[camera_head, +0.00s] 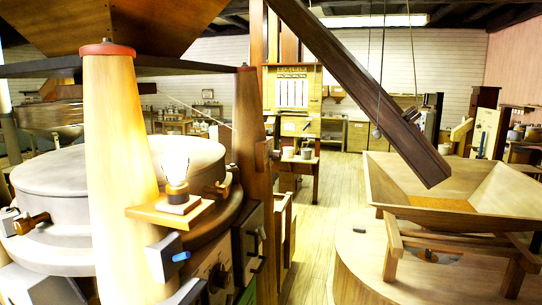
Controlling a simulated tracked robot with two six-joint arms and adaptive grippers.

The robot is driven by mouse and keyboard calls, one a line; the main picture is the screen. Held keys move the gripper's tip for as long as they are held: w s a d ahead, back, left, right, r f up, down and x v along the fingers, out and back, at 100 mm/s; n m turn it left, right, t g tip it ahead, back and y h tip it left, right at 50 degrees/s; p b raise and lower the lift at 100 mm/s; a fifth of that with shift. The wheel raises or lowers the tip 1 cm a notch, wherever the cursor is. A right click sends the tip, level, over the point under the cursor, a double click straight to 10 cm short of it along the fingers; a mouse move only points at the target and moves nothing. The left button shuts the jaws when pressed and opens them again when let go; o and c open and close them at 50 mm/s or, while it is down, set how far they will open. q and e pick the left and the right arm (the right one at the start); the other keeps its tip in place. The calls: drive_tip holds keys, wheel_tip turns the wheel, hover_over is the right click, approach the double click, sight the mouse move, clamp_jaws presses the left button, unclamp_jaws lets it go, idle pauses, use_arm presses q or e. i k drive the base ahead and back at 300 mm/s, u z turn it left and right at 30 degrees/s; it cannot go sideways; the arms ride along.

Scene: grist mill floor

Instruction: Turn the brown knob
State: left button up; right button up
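Several brown knob-like parts show on the left, and I cannot tell which one is the task's knob. One brown wooden knob (32,222) sticks out at the side of the round millstone casing (70,175). Another brown peg (218,188) sits at the casing's right side, behind a small wooden shelf (172,212). A third dark brown piece (267,152) juts from the dark wooden post. I see neither of my grippers clearly in this view, and nothing visibly holds any of these parts.
A thick pale post (118,170) stands before the casing. A lit bulb (175,170) sits on the shelf. A grey box with a blue tip (163,258) juts out below. A wooden hopper (460,200) stands at right under a slanted beam. Plank floor (320,215) is open between.

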sight(276, 155)
drive_tip(key=u, duration=0.05)
drive_tip(key=i, duration=0.2)
drive_tip(key=z, duration=0.1)
drive_tip(key=k, duration=0.55)
drive_tip(key=z, duration=0.7)
drive_tip(key=i, duration=2.6)
drive_tip(key=u, duration=0.3)
